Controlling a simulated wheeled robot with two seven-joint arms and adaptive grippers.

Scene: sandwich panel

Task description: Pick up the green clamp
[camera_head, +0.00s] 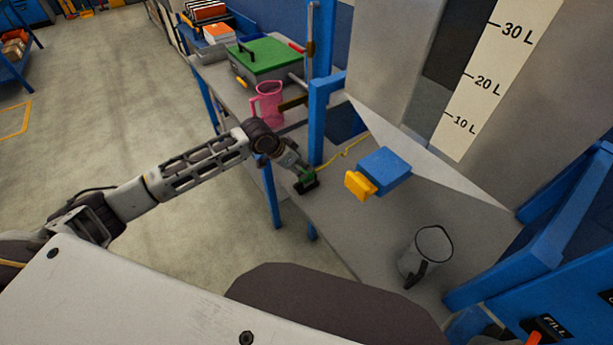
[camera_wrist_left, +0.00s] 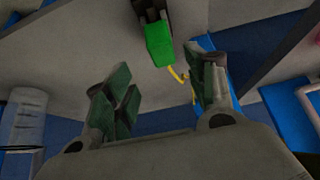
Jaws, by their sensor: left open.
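The green clamp (camera_head: 308,175), with dark parts, is on the grey bench top near its left edge, beside a blue post. In the left wrist view the green clamp (camera_wrist_left: 158,42) shows as a green block with a black part, ahead of and between the fingers. My left gripper (camera_head: 297,167) reaches in from the left, close to the clamp and partly overlapping it in the head view. In the wrist view the left gripper (camera_wrist_left: 160,72) has its fingers apart, with nothing visible between the pads. Contact with the clamp is not visible. My right gripper is out of view.
A yellow cord (camera_head: 345,152) runs near the clamp. A blue block with a yellow end (camera_head: 383,170) is to its right, and a clear jug (camera_head: 430,250) stands nearer. A pink jug (camera_head: 268,103) and a green-lidded case (camera_head: 268,55) are farther back. A blue post (camera_head: 317,130) stands close to my gripper.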

